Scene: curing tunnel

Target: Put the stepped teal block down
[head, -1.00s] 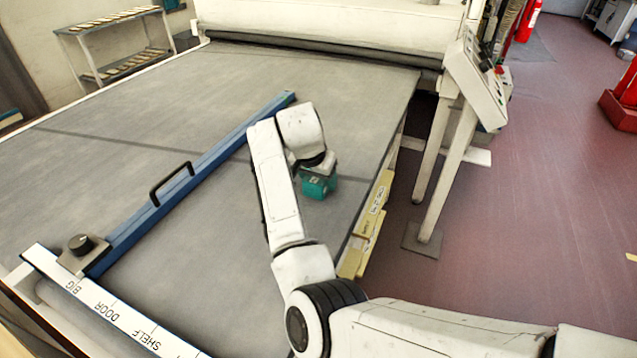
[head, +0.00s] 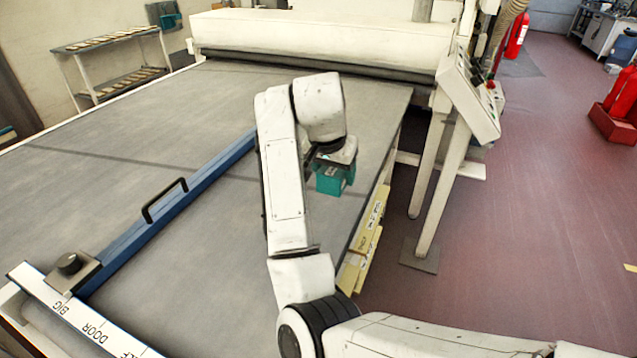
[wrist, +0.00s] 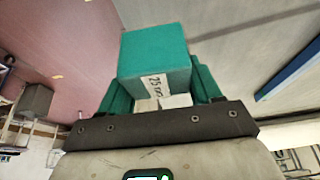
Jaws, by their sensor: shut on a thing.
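The stepped teal block (head: 331,184) is at the end of my arm, above the right part of the grey belt table (head: 215,105). In the wrist view the block (wrist: 155,52) fills the space between the teal fingers and shows a white label with dark print. My gripper (wrist: 160,88) is shut on it, one finger on each side. In the head view my arm hides part of the gripper. I cannot tell the exact gap between the block and the belt.
A blue bar (head: 190,186) with a black handle crosses the belt left of my arm. A white roller housing (head: 320,35) closes the far end. A control panel (head: 468,90) stands at the right. Yellowish boards (head: 362,255) line the belt's right edge. Belt surface around the block is clear.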

